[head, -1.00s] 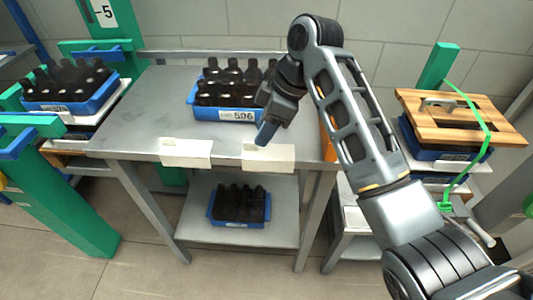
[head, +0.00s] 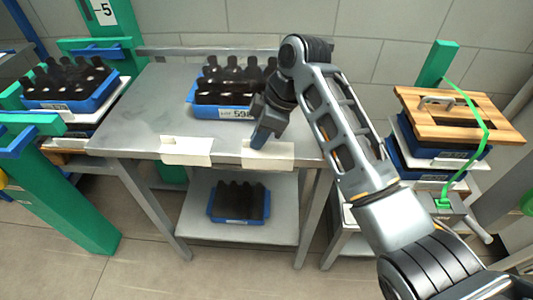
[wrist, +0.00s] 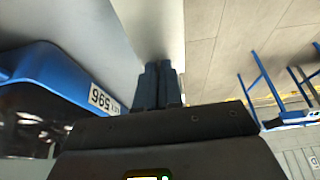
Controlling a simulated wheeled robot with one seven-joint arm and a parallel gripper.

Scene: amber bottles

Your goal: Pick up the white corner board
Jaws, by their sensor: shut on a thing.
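Two white corner boards sit over the front edge of the grey steel table: a left one (head: 186,150) and a right one (head: 278,155). My gripper (head: 258,140) is at the right board, fingers pointing down at its upper edge near the left end. The fingers are together, shut on the right board. In the wrist view my gripper's dark fingers (wrist: 158,84) lie close together against a pale strip (wrist: 150,25); I cannot tell there how much of it is board and how much table. The gripped part is hidden behind the fingers.
A blue crate (head: 205,110) of dark bottles, labelled 596, stands on the table just behind my gripper. Another blue crate (head: 238,217) is on the lower shelf. A crate with a wooden lid (head: 470,115) stands at right. The table's left part is clear.

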